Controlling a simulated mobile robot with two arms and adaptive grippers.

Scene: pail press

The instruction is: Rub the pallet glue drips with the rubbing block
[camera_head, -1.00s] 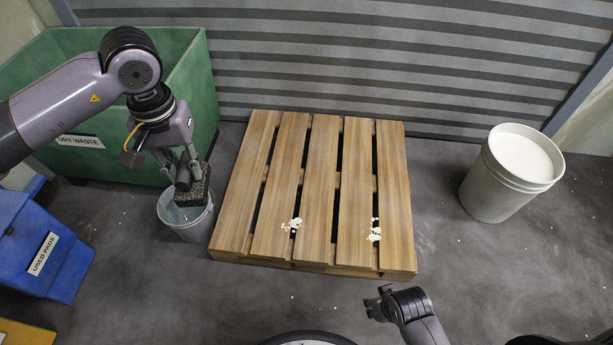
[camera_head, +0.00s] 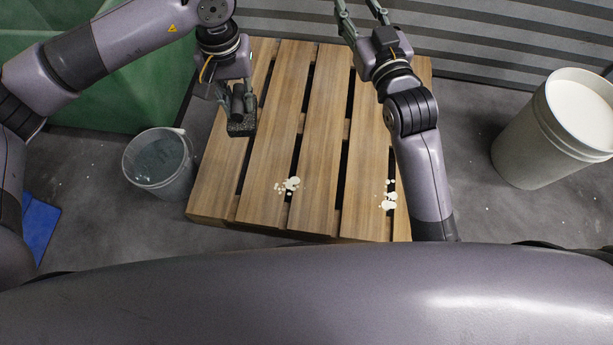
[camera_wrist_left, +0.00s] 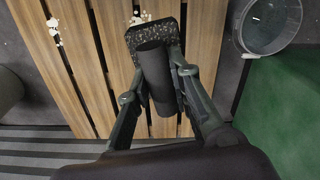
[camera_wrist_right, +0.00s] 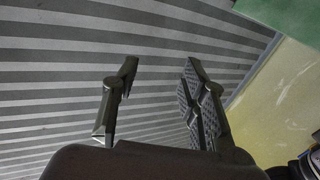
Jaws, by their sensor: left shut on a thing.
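My left gripper (camera_head: 238,92) is shut on the dark handle of the rubbing block (camera_head: 242,126), a black speckled block over the left planks of the pallet (camera_head: 322,130). In the left wrist view, the block's speckled part (camera_wrist_left: 140,38) shows beyond the handle (camera_wrist_left: 156,80). The block looks raised above the wood. White glue drips (camera_head: 290,185) lie near the pallet's front, left of centre, apart from the block. A second patch of drips (camera_head: 389,200) lies on the right planks. My right gripper (camera_head: 360,10) is open and empty beyond the pallet's far side.
A small grey bucket of water (camera_head: 158,162) stands left of the pallet. A tall white pail (camera_head: 550,130) with white contents stands at the right. A green bin (camera_head: 110,75) is at the back left.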

